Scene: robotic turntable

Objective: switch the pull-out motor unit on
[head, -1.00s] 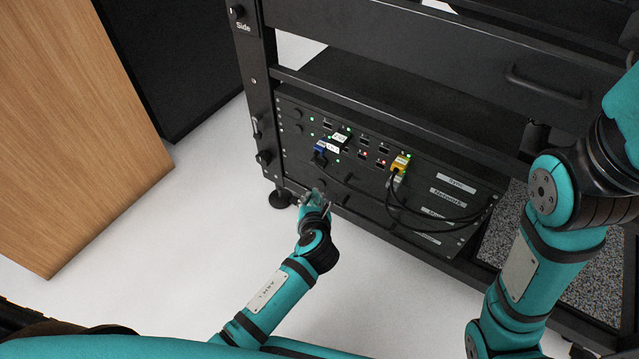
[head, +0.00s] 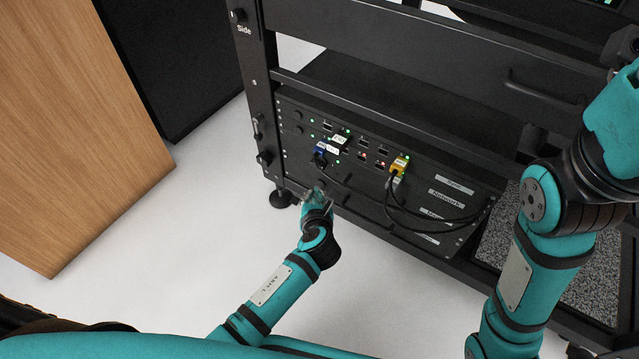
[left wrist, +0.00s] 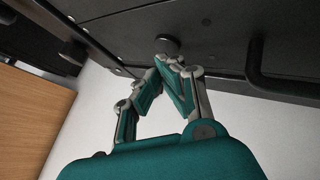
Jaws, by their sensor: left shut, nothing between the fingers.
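The black rack unit (head: 350,213) sits low in the dark frame, its lower front panel facing me. In the left wrist view a round black knob (left wrist: 167,44) sticks out of a black panel (left wrist: 225,35). My left gripper (head: 317,190) is in front of the lower left part of the unit. In the left wrist view its fingers (left wrist: 170,64) are shut and empty, with the tips at the knob; I cannot tell if they touch it. My right arm shows at the right of the head view, but its gripper is out of view.
Black cables (head: 385,203) hang in front of the panel from blue and yellow plugs (head: 398,165). A black handle (left wrist: 280,85) sticks out right of my left gripper. A wooden panel (head: 75,130) stands at the left. White floor (head: 190,240) is clear between.

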